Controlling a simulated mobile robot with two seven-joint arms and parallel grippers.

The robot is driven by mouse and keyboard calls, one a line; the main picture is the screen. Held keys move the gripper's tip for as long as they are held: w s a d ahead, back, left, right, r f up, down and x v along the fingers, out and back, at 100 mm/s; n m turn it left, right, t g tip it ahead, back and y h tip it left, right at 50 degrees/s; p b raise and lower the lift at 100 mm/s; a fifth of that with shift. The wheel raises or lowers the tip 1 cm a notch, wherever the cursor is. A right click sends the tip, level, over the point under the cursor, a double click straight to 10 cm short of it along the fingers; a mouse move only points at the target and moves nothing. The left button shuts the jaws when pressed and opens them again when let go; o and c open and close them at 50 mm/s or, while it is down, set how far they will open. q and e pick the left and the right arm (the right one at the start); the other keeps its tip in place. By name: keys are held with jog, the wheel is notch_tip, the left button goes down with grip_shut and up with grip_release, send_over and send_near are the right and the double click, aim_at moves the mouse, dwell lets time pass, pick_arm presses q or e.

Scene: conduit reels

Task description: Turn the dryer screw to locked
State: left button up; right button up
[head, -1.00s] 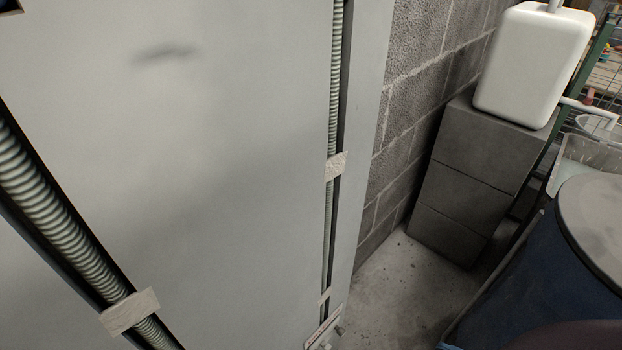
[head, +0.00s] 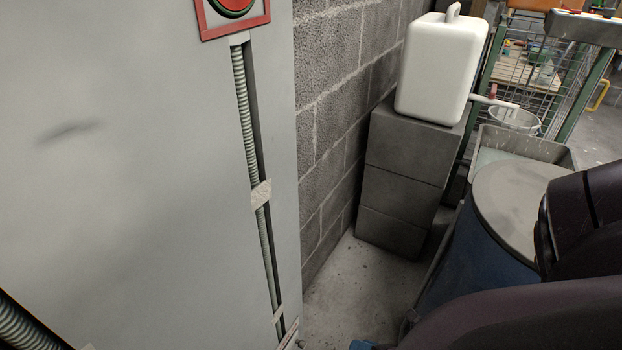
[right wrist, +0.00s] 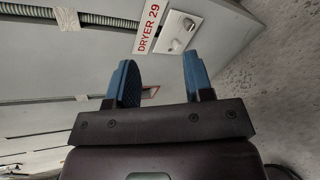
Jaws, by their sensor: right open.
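In the right wrist view a white sign (right wrist: 148,27) reads DRYER 29 in red. Beside it on the grey panel is a small pale plate (right wrist: 180,33) with small round fittings. The dryer screw seems to be among them, but its slot and setting are too small to read. My right gripper (right wrist: 160,78) is open and empty, its two blue fingers apart below the plate in the picture and not touching it. In the head view only a blue tip of the right gripper (head: 361,345) shows at the bottom edge. My left gripper is not in view.
A grey panel (head: 130,170) with a ribbed conduit (head: 243,110) fills the left. A block wall (head: 335,100), grey blocks (head: 400,180) bearing a white canister (head: 440,68), and a blue drum (head: 480,260) stand to the right. Bare floor (head: 350,275) lies between.

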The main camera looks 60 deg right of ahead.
aim_at(305, 345)
pick_arm(q)
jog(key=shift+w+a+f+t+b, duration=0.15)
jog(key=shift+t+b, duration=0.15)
jog(key=shift+b, duration=0.8)
pick_arm(e)
jog(key=w+a+f+n+y, duration=0.1)
jog(key=w+a+f+n, duration=0.1)
jog(key=w+f+n, duration=0.7)
jog(key=shift+w+a+f+n+g, duration=0.2)
jog(key=shift+w+f+n+g, duration=0.2)
jog(key=shift+w+f, duration=1.2)
jog(key=shift+w+r, duration=0.15)
jog(key=shift+r, duration=0.1)
jog(key=shift+c, duration=0.3)
grip_shut()
